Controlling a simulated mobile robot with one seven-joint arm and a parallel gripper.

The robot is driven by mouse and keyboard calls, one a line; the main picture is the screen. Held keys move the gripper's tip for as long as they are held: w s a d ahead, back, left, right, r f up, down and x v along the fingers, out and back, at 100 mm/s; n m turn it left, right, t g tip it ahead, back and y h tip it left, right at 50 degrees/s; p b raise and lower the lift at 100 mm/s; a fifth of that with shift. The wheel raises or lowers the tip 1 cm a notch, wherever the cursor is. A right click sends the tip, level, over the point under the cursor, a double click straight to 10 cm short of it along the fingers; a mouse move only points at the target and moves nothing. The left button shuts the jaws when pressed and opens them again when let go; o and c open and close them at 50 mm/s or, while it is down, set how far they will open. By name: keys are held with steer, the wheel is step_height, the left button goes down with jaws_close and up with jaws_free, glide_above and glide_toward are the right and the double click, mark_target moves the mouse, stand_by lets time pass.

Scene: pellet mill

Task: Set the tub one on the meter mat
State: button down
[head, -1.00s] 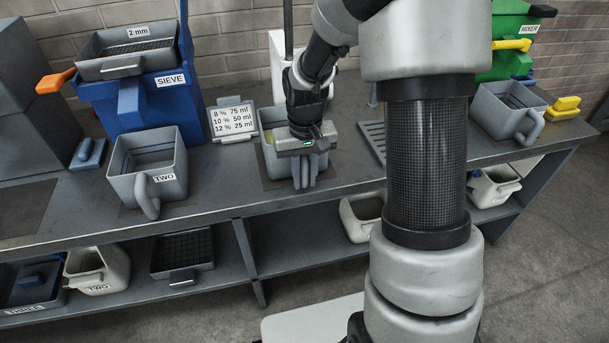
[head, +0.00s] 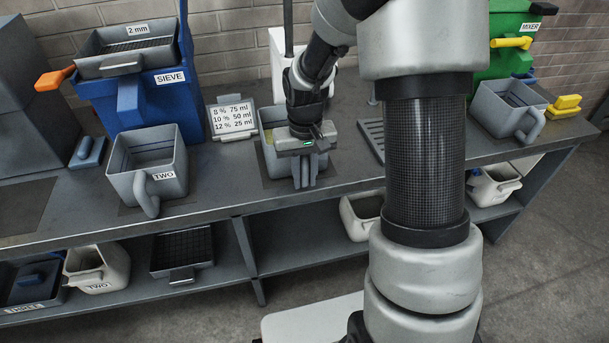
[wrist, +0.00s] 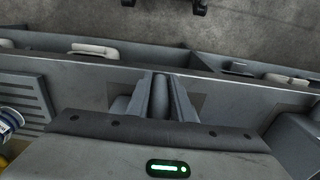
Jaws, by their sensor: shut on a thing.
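A grey tub (head: 279,166) stands at the middle of the bench, in front of the white machine. No label shows on it, and my gripper covers part of it. My gripper (head: 303,180) points down at its front side, shut on what looks like its handle. In the wrist view the fingers (wrist: 160,98) close around a grey handle-like piece (wrist: 161,97). A dark mat (head: 272,183) shows under the tub's front edge. I cannot tell whether the tub rests fully on it.
A grey tub labelled TWO (head: 160,170) stands to the left below the blue sieve (head: 160,100). A card with ml figures (head: 232,121) stands behind left. A ribbed grey plate (head: 372,139) lies right. Another grey tub (head: 495,112) stands by the green mixer (head: 508,55). Pale tubs sit on the lower shelf.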

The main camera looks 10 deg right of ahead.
mark_target(305, 158)
steer(key=shift+f, duration=0.2)
stand_by(0.5)
steer(key=c, duration=1.6)
jaws_free()
steer(key=shift+o, duration=1)
steer(key=shift+s+f, duration=0.1)
steer(key=o, duration=1.1)
steer(key=shift+r+p, duration=3.3)
steer(key=shift+r, duration=1.3)
